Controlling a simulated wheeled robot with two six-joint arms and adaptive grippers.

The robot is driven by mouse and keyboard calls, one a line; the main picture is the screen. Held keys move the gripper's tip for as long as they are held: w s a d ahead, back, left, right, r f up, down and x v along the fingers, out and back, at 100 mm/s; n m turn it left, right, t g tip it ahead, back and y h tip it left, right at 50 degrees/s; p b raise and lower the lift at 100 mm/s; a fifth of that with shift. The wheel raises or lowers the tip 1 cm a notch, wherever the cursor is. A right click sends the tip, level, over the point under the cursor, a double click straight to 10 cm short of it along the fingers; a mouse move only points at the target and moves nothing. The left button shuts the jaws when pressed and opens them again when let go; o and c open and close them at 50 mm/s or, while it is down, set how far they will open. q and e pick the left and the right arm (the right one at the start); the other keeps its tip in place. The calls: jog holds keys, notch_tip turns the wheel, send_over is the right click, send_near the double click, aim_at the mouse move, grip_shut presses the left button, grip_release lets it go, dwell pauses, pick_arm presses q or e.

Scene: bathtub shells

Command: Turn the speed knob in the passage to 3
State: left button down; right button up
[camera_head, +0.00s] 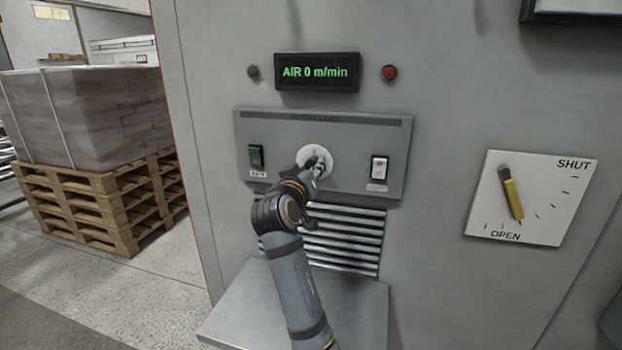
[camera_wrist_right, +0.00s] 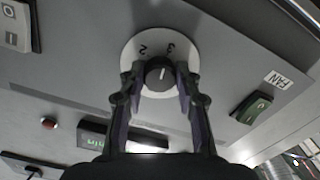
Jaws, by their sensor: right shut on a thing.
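The speed knob (camera_wrist_right: 156,78) is black and sits on a round white dial (camera_wrist_right: 133,55) that also shows in the head view (camera_head: 313,154). The wrist view shows the figures 2 and 3 on the dial. The knob's pale mark seems to point between them, but it is too small to tell exactly. My right gripper (camera_wrist_right: 158,82) is shut on the knob, one finger on each side; in the head view the gripper (camera_head: 316,167) hides part of the knob and dial. The display (camera_head: 317,72) reads AIR 0 m/min. My left gripper is not in view.
A green switch (camera_head: 256,157) and a white switch (camera_head: 378,168) flank the dial. Below are louvres (camera_head: 345,240) and a grey ledge (camera_head: 360,310). A yellow lever (camera_head: 513,198) on a SHUT/OPEN plate is at the right. Pallets (camera_head: 110,205) with a wrapped load stand at the left.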

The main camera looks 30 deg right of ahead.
aim_at(315, 125)
jog(key=shift+f+m+b, duration=0.2)
jog(key=shift+m+b, duration=0.4)
jog(key=shift+m, duration=0.3)
jog(key=o, duration=1.2)
jog(key=shift+r, duration=0.1)
jog(key=shift+c, duration=0.2)
notch_tip(315, 125, up, 10)
